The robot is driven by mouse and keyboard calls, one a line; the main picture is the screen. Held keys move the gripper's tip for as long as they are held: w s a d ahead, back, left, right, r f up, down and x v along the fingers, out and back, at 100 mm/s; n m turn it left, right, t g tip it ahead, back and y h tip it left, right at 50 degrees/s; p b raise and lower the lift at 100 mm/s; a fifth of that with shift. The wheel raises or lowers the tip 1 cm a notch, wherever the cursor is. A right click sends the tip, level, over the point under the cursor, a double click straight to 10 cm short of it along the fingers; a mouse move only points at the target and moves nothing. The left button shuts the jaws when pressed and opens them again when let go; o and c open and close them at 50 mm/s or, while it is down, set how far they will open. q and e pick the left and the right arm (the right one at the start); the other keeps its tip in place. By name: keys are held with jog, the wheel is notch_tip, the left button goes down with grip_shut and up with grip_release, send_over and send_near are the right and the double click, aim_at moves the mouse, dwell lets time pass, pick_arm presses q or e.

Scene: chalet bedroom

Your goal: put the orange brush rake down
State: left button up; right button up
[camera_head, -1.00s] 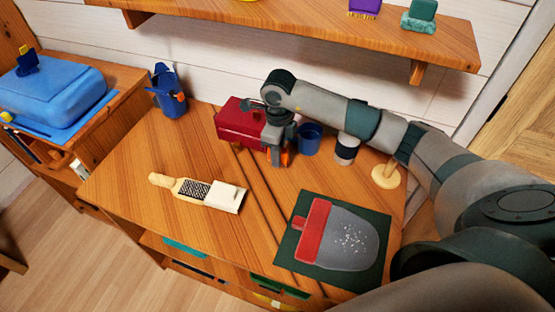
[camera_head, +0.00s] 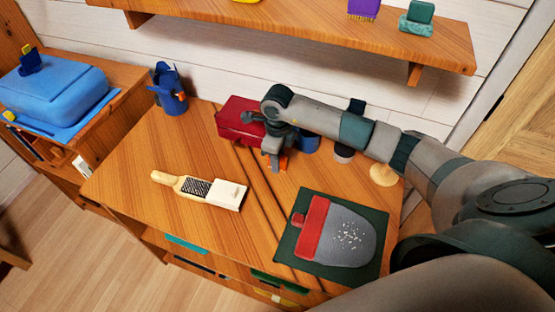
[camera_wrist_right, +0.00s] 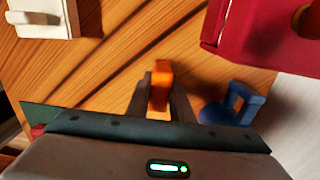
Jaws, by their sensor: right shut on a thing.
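The orange brush rake (camera_head: 284,163) shows only as a small orange piece at my right gripper (camera_head: 274,162), over the back middle of the wooden desk (camera_head: 150,145). In the right wrist view, the orange piece (camera_wrist_right: 160,82) sits between the two fingers of the right gripper (camera_wrist_right: 160,97), which are shut on it. Most of the rake is hidden by the fingers. I cannot tell whether it touches the desk. My left gripper is not in view.
A red box (camera_head: 235,118) stands just left of the gripper, and a blue cup (camera_head: 310,143) just right. A grater (camera_head: 195,187) lies at front left. A dark green mat (camera_head: 290,245) bears a red and grey item. Bare desk lies between them. A shelf (camera_head: 300,25) hangs above.

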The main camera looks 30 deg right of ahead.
jog(key=shift+f, duration=0.15)
jog(key=o, duration=0.9)
jog(key=shift+o, duration=0.2)
jog(key=shift+r, duration=0.4)
notch_tip(320, 180, up, 10)
jog(key=b, duration=0.4)
jog(key=shift+r, duration=0.8)
